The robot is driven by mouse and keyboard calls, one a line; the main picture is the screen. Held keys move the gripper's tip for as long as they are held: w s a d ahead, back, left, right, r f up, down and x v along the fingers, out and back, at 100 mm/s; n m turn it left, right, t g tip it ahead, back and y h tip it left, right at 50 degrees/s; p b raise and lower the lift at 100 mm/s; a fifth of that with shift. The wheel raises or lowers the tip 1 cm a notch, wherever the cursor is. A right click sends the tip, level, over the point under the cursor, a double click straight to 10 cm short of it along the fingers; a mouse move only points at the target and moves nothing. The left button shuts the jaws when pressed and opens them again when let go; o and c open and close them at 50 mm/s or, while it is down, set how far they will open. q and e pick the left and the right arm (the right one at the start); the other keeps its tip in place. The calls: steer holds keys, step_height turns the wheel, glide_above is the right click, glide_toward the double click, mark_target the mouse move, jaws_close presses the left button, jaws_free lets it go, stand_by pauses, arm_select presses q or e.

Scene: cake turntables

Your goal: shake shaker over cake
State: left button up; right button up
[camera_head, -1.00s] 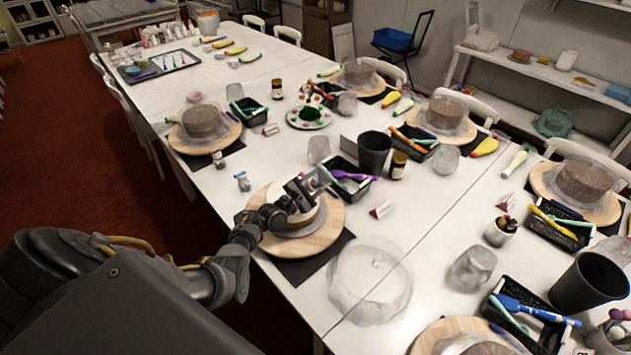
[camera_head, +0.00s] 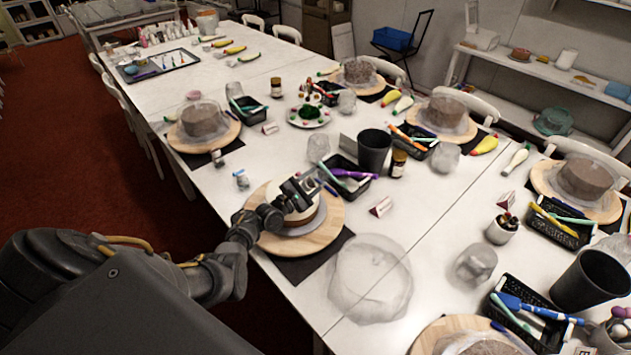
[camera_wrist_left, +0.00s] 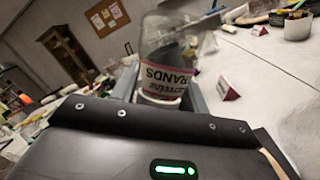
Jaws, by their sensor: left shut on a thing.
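My left gripper (camera_head: 303,190) is over the near cake (camera_head: 312,215), which has a pale top and brown lower side. It is shut on a clear shaker, seen in the left wrist view (camera_wrist_left: 163,80) between the fingers, with a pink and white label and dark contents. In the head view the gripper mostly hides the shaker. The cake stands on a round wooden turntable (camera_head: 330,229) on a dark mat. My left wrist covers part of the cake's left side. My right gripper is not in view.
A black tool tray (camera_head: 362,190) with a purple tool sits just behind the cake. A black cup (camera_head: 374,152), a small jar (camera_head: 397,163) and a folded card (camera_head: 381,207) are nearby. A clear cover (camera_head: 370,280) lies to the right front. A small bottle (camera_head: 241,180) stands at left.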

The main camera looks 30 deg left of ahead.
arm_select(q)
steer(key=shift+w, duration=0.25)
steer(key=shift+w+d+f+m+g, duration=0.15)
steer(key=shift+w+m+g, duration=0.1)
steer(key=shift+w+m, duration=0.35)
steer(key=shift+w+d+f+m+g, duration=0.15)
steer(key=shift+w+m+g, duration=0.2)
steer(key=shift+m, duration=0.35)
steer(key=shift+w+a+b, duration=0.5)
steer(key=shift+a+b, duration=0.2)
steer(key=shift+w, duration=0.15)
steer(key=shift+r+n+t, duration=0.2)
steer(key=shift+n+t, duration=0.1)
steer(key=shift+n, duration=0.2)
